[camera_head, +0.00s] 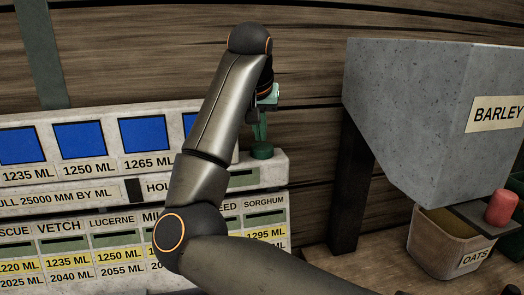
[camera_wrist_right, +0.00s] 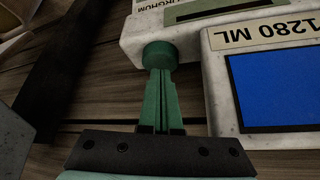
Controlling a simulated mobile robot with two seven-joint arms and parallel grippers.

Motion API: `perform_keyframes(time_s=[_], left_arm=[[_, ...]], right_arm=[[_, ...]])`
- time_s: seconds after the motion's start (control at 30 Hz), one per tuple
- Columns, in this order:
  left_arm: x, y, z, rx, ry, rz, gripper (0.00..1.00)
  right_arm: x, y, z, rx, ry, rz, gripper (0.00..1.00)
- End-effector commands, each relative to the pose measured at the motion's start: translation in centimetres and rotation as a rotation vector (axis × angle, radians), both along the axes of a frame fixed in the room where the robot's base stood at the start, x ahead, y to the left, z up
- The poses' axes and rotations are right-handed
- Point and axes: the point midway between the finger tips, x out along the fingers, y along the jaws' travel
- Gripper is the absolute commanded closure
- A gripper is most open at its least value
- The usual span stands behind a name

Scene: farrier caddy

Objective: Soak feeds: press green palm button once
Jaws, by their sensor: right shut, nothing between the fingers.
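The green palm button (camera_head: 262,152) is a round dark green knob on the top right of the pale panel housing (camera_head: 140,190). It also shows in the wrist view, the green palm button (camera_wrist_right: 160,54) on the pale housing's edge. My right gripper (camera_head: 261,141) points down over the button, its green fingers closed together and empty. In the wrist view the right gripper's tips (camera_wrist_right: 159,73) meet the button's outline; I cannot tell whether they touch it. My left gripper is out of view.
The panel carries blue screens (camera_head: 83,139) and yellow ML labels. A grey hopper marked BARLEY (camera_head: 410,105) stands at right, with a red knob (camera_head: 501,208) and a bin labelled OATS (camera_head: 435,262) below. A plank wall (camera_head: 150,65) is behind.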

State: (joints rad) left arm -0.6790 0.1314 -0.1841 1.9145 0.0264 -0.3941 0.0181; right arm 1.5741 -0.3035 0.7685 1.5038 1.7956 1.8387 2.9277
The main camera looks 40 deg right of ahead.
Motion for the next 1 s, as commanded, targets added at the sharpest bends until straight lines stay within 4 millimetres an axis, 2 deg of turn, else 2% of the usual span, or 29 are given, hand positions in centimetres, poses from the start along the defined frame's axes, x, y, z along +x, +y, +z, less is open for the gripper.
perform_keyframes(time_s=[0.27, 1.0], left_arm=[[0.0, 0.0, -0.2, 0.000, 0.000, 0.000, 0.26], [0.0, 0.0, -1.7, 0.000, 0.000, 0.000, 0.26]], right_arm=[[0.0, 0.0, -0.3, 0.000, 0.000, 0.000, 1.00], [0.0, 0.0, -2.5, 0.000, 0.000, 0.000, 1.00]])
